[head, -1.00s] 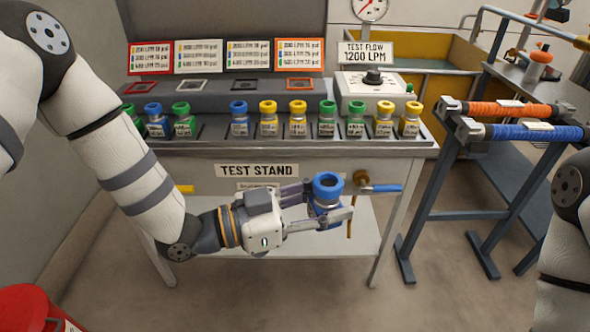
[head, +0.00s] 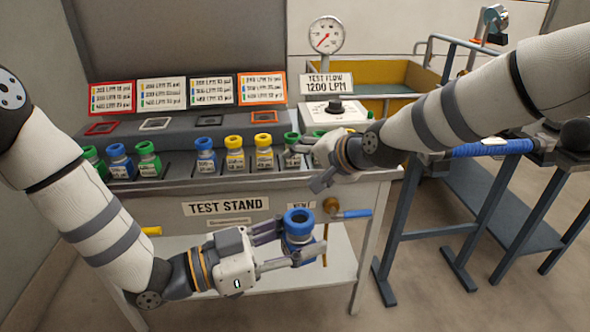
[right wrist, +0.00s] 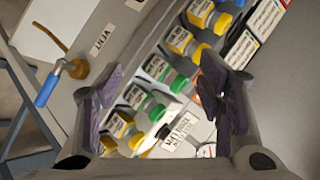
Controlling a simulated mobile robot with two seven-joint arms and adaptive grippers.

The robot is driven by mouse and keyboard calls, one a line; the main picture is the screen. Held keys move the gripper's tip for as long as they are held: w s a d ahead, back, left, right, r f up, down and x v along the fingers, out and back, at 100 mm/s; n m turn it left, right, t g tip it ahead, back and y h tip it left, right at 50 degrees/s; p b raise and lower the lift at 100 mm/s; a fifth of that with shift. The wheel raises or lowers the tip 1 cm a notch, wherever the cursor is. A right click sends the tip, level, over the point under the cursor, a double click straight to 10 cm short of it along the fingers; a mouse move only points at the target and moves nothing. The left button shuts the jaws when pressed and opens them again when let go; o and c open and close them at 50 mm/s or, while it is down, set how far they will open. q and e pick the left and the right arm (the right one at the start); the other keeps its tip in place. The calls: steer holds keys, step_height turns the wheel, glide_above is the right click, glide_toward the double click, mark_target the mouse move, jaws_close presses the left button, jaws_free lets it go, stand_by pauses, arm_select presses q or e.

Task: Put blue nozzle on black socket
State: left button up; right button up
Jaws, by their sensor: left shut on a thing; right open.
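My left gripper (head: 290,253) is shut on a blue nozzle (head: 298,226), holding it upright in front of the stand, below the front edge. The black socket (head: 209,120) is a black-framed square on the raised back ledge, third from left; it looks empty. Two more blue nozzles stand in the front row, one at the left (head: 121,160) and one near the middle (head: 205,156). My right gripper (head: 306,166) is open over the right part of the row. In the right wrist view, green-topped nozzles (right wrist: 157,112) show between its spread fingers (right wrist: 163,100), apparently not gripped.
Red (head: 101,128), white (head: 155,124) and orange (head: 263,117) sockets share the ledge, with label cards behind. Yellow nozzles (head: 264,154) and green nozzles (head: 147,160) stand in the row. The test-flow box (head: 330,113) stands right of the sockets. A blue-handled valve (head: 350,214) juts out in front.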

arm_select(q)
steer(key=shift+r, duration=0.1)
arm_select(e)
steer(key=s+a+r+n+g+h, duration=0.1)
steer(key=s+a+r+n+g, duration=0.35)
steer(key=s, duration=0.25)
step_height(320, 180, up, 6)
steer(key=n+g+h, duration=0.4)
steer(key=n+h, duration=0.1)
steer(key=n, duration=0.2)
glide_above(294, 237)
steer(key=w, duration=0.2)
steer(key=shift+w+a+r+t, duration=0.1)
steer(key=shift+a+r+t, duration=0.05)
steer(key=shift+t, duration=0.1)
steer(key=shift+f+n+h, duration=0.25)
steer(key=shift+h, duration=0.05)
step_height(294, 237, down, 11)
steer(key=shift+f, duration=0.2)
steer(key=c, duration=1.4)
arm_select(q)
steer(key=o, duration=1.4)
arm_select(e)
jaws_close()
arm_select(q)
steer(key=shift+o, duration=0.2)
steer(key=shift+a, duration=0.1)
